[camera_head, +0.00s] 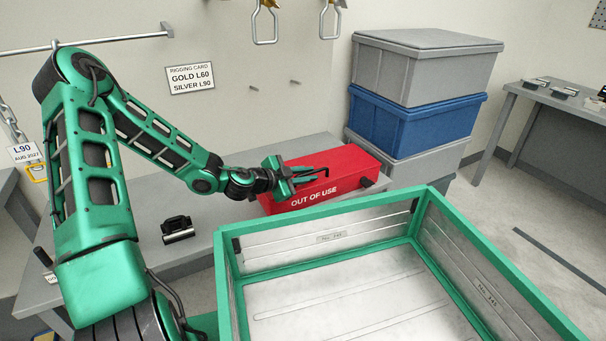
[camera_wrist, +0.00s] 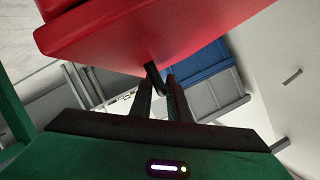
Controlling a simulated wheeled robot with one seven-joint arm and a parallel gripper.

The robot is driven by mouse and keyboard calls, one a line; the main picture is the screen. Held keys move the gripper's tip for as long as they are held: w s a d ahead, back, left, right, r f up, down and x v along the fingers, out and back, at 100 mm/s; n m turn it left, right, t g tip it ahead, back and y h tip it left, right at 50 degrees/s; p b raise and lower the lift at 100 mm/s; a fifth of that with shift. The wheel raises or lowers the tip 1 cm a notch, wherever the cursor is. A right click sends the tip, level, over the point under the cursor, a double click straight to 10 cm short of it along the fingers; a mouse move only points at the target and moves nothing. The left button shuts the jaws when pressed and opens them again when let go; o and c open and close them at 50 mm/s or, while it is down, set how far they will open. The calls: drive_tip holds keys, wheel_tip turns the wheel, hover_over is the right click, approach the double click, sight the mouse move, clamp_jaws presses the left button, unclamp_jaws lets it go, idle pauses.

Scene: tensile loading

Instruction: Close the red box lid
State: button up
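The red box (camera_head: 345,183), marked "OUT OF USE" on its front, sits on the grey bench behind the green-rimmed tray. Its top looks red and covered in the head view; I cannot tell whether the lid is fully down. My gripper (camera_head: 309,175) is at the box's left part, over its top. In the wrist view, a large red surface (camera_wrist: 150,32) fills the top. My two dark fingers (camera_wrist: 161,92) stand apart, with a thin black bent bar (camera_wrist: 154,82) between or just beyond them. I see no clear contact on it.
A green-rimmed metal tray (camera_head: 330,262) fills the front right. Stacked grey and blue bins (camera_head: 412,125) stand right behind the box. A small black device (camera_head: 178,229) lies on the grey bench (camera_head: 215,222) to the left. Hooks hang from the wall above.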

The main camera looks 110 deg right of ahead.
drive_tip(key=v, duration=1)
drive_tip(key=shift+w, duration=0.2)
drive_tip(key=shift+w+a, duration=0.15)
drive_tip(key=shift+w, duration=0.1)
